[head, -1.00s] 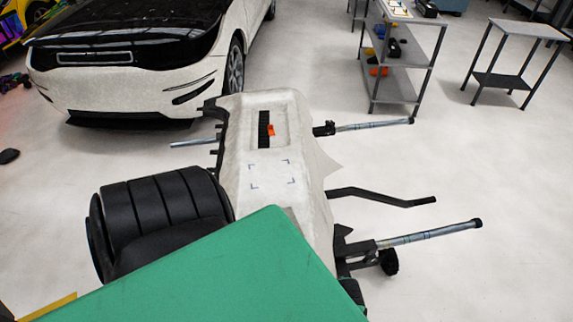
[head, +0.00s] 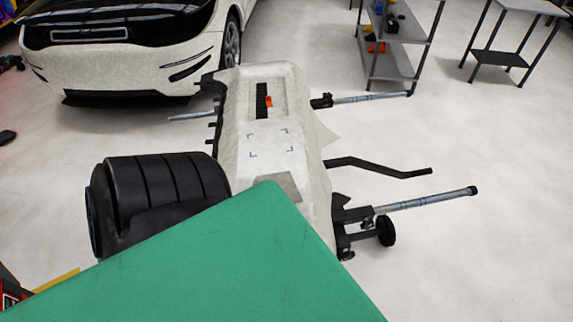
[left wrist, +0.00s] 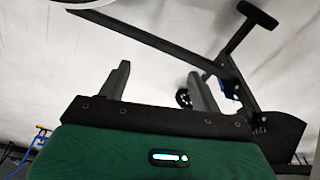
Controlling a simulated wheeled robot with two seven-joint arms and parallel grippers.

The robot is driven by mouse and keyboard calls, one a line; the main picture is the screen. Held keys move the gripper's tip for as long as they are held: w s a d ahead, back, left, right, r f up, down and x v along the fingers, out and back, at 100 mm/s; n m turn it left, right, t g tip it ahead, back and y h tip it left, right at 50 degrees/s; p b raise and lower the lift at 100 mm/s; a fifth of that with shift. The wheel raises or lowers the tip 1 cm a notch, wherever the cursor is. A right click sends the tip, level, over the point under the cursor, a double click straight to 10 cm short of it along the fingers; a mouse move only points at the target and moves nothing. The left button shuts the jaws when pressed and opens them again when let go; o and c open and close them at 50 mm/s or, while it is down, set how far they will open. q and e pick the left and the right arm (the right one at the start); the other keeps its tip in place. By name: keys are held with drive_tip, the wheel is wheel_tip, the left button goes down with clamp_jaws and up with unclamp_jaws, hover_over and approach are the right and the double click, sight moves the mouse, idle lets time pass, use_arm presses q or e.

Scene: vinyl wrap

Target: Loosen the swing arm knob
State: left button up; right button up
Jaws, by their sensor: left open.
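A black round knob or wheel (head: 386,231) shows at the lower right of the stand in the head view, below a grey tube arm; I cannot tell for certain that it is the swing arm knob. A black bent bar (head: 385,169) sticks out to the right of the stand. My left gripper (left wrist: 159,88) shows in the left wrist view with its two dark fingers apart and nothing seen between them. A small dark round part (left wrist: 183,98) shows close beside its right finger. My right gripper is not in view.
A white-wrapped panel (head: 270,145) covers the stand, with a ribbed black roll (head: 165,187) at its left. A green surface hides the lower middle of the head view. A white car (head: 120,65) and a shelf (head: 395,65) stand behind.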

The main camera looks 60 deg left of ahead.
use_arm(q)
drive_tip(key=s+f+b, duration=0.1)
drive_tip(key=s+f, duration=0.2)
drive_tip(key=f, duration=0.4)
drive_tip(key=s+a+f+b, duration=0.1)
drive_tip(key=s+f, duration=0.3)
drive_tip(key=f, duration=0.3)
drive_tip(key=shift+s+a+f+g, duration=0.15)
drive_tip(key=shift+s+f+g, duration=0.15)
